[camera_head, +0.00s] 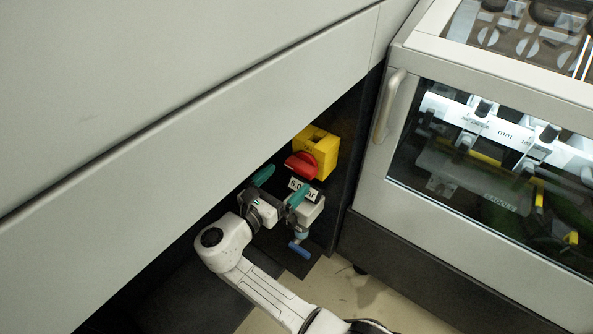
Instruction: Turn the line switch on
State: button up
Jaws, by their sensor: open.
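The line switch is a red rotary handle (301,165) on a yellow box (318,149). It sits on a dark recessed panel under the grey machine cover. My gripper (279,187) has two teal fingers and is open. It is just below and left of the red handle. One finger is to the left and the other is near a small display label. I see no contact with the red handle. The angle of the handle and any on/off marks are too small to read.
A grey cabinet with a window (490,170) and a handle (389,105) stands at right. The large grey cover (190,130) overhangs my arm at left.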

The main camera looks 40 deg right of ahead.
aim_at(297, 169)
jog(key=shift+x, duration=2.65)
jog(key=shift+c, duration=0.3)
jog(key=c, duration=0.6)
